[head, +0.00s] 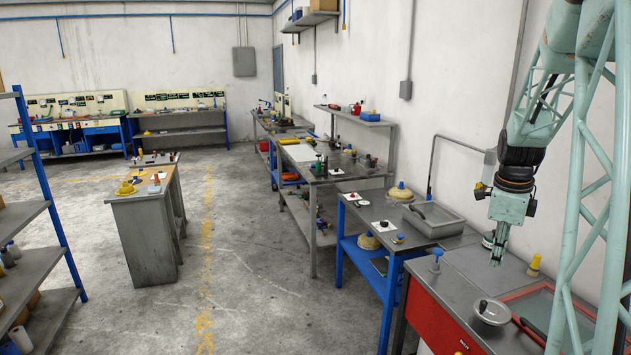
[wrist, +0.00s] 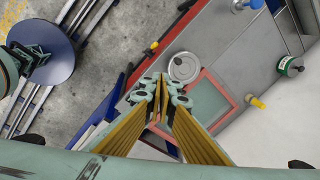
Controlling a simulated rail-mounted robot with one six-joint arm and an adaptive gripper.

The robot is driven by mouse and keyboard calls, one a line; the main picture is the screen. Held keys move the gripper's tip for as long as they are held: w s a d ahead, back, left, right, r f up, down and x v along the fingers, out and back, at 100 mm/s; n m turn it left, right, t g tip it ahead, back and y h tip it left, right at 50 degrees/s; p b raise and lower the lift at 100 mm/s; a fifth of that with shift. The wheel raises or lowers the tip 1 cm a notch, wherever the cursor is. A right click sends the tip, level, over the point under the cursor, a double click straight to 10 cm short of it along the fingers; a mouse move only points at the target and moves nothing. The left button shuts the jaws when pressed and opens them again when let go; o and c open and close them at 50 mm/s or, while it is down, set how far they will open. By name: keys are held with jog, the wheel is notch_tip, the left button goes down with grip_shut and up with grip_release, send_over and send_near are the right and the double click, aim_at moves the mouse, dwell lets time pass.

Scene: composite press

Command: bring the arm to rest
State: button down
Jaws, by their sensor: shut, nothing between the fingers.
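My gripper (head: 496,262) hangs from my pale green arm at the right of the head view, fingers pointing down above the grey top of the red press bench (head: 452,318). Its fingers are shut with nothing between them. In the wrist view my gripper (wrist: 160,82) shows with its fingertips together, over the bench by a red-framed panel (wrist: 205,100). It looks apart from the things below it.
Near my gripper are a round metal lid (head: 491,312), a yellow-capped bottle (head: 534,265) and a blue-topped item (head: 436,260). A grey tray (head: 434,218) sits on the blue-legged table. A green can (wrist: 290,66) stands by the wall. The floor (head: 250,260) left of the benches is clear.

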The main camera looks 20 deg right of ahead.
jog(key=s+a+r+n+t+b, duration=0.1)
jog(key=a+r+n, duration=0.4)
jog(key=a, duration=0.6)
jog(key=s+a+r+n, duration=0.2)
jog(key=a+r+n, duration=0.2)
jog(key=a, duration=0.7)
jog(key=s+a+r+n+t+b, duration=0.1)
jog(key=a+r+n, duration=0.4)
jog(key=a, duration=0.6)
jog(key=s+a+r+n, duration=0.1)
jog(key=s+a+n, duration=0.6)
jog(key=s+a, duration=0.2)
jog(key=s+a+r+n+t+y, duration=0.1)
jog(key=s+a+n, duration=0.7)
jog(key=s, duration=0.6)
jog(key=shift+a+r+y, duration=0.15)
jog(key=shift+a+y, duration=0.15)
jog(key=shift+a, duration=0.35)
